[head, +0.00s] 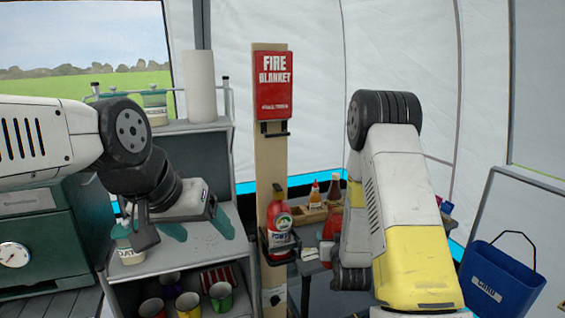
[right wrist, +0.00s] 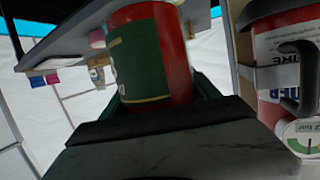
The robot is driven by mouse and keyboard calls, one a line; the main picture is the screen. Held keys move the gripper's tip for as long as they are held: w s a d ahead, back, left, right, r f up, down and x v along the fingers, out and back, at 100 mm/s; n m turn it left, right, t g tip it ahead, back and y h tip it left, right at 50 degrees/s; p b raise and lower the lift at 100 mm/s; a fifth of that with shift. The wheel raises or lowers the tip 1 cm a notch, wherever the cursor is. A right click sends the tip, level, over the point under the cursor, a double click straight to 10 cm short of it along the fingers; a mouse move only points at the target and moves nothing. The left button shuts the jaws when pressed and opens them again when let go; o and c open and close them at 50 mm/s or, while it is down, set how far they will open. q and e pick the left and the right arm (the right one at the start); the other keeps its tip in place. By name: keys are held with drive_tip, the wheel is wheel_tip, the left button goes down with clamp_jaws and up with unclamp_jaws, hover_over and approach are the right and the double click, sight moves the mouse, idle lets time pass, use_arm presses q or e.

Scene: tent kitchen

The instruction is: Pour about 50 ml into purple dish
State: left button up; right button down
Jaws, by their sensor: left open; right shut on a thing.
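My left gripper (head: 198,230) is open and empty, its teal fingers spread above the grey shelf top in the head view. My right gripper (right wrist: 158,105) is shut on a red container (right wrist: 177,55) with a dark green label, which shows upright in the right wrist view. In the head view my right arm hides that gripper. Red shows beside the arm (head: 331,222), but I cannot tell whether it is the held container. No purple dish can be made out. A purple mug (head: 188,304) stands among other mugs on the lower shelf.
A fire extinguisher (head: 279,228) hangs on the wooden post; it is close at right in the right wrist view (right wrist: 280,75). A white labelled jar (head: 126,246) stands by the left gripper. Sauce bottles (head: 314,193) stand behind. A blue bin (head: 500,280) is at right.

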drive_tip(key=shift+s+a+r, duration=0.1)
drive_tip(key=shift+s+a, duration=0.05)
drive_tip(key=shift+s, duration=0.45)
drive_tip(key=w+d, duration=0.6)
drive_tip(key=w, duration=0.3)
drive_tip(key=w+d+f, duration=0.1)
drive_tip(key=w+d, duration=0.5)
drive_tip(key=w, duration=0.4)
drive_tip(key=shift+w+d+f, duration=0.15)
drive_tip(key=shift+w+f, duration=0.1)
drive_tip(key=shift+w, duration=0.05)
drive_tip(key=shift+r+n, duration=0.1)
drive_tip(key=shift+n, duration=0.2)
drive_tip(key=d+n+t+h, duration=0.1)
drive_tip(key=n, duration=0.1)
drive_tip(key=f+n+t, duration=0.1)
drive_tip(key=n, duration=0.2)
drive_tip(key=d+n+t+h, duration=0.1)
drive_tip(key=n, duration=0.2)
drive_tip(key=shift+w+d+f+h+p, duration=0.25)
drive_tip(key=shift+w+d+h+p, duration=0.05)
drive_tip(key=shift+d+f+n+t, duration=0.3)
drive_tip(key=shift+n+t, duration=0.3)
drive_tip(key=shift+n, duration=0.4)
